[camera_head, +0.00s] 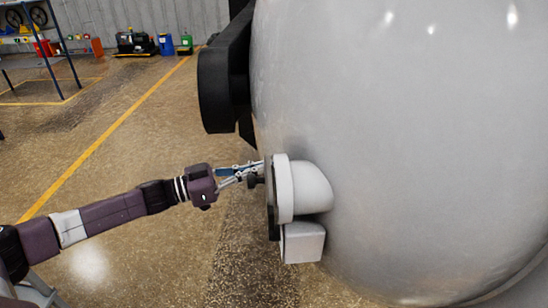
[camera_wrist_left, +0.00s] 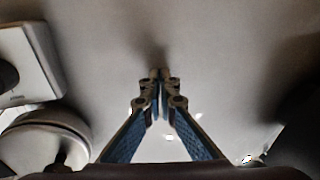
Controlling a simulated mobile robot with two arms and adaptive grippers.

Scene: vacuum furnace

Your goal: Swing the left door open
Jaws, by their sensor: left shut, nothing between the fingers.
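The left door (camera_head: 400,130) is a large, pale grey, domed surface that fills the right half of the head view. In the left wrist view its grey surface (camera_wrist_left: 220,50) fills most of the background. My left gripper (camera_head: 258,168) reaches in from the left to the door's left edge, just left of a white rounded fitting. In the left wrist view the left gripper (camera_wrist_left: 158,78) has its fingertips together with nothing between them, pointing at the grey surface. I cannot tell whether the tips touch it. My right gripper is not in view.
A white rounded fitting (camera_head: 308,188) and a boxy one (camera_head: 303,242) stick out from the door. A black bracket (camera_head: 222,85) stands at its upper left edge. The speckled floor at left is clear, with a yellow line (camera_head: 110,132). A blue barrel (camera_head: 166,44) stands far back.

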